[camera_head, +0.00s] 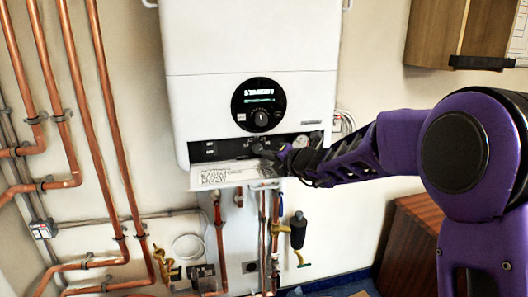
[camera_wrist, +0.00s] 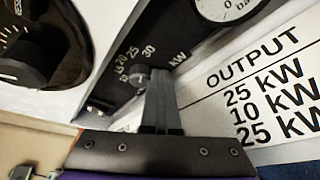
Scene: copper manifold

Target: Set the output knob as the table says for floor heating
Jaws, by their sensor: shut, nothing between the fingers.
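The small grey output knob (camera_wrist: 137,76) sits on the boiler's dark control strip, with a kW scale of numbers around it. My gripper (camera_wrist: 157,73) is shut and empty. Its fingertips are right beside the knob in the wrist view and partly cover it; whether they touch it I cannot tell. The knob's pointer is not clear. The printed table (camera_wrist: 250,90) shows an OUTPUT column reading 25 kW, 10 kW, 25 kW; its row names are out of the wrist view. In the head view my gripper (camera_head: 272,155) is at the strip, above the table (camera_head: 222,174), whose text is too small to read.
The white boiler (camera_head: 250,45) has a round display (camera_head: 258,104) reading STANDBY, with a large dial. A round gauge (camera_wrist: 228,6) is beside the scale. Copper pipes (camera_head: 85,120) run at left, with valves below. A wall cabinet (camera_head: 435,35) hangs at upper right.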

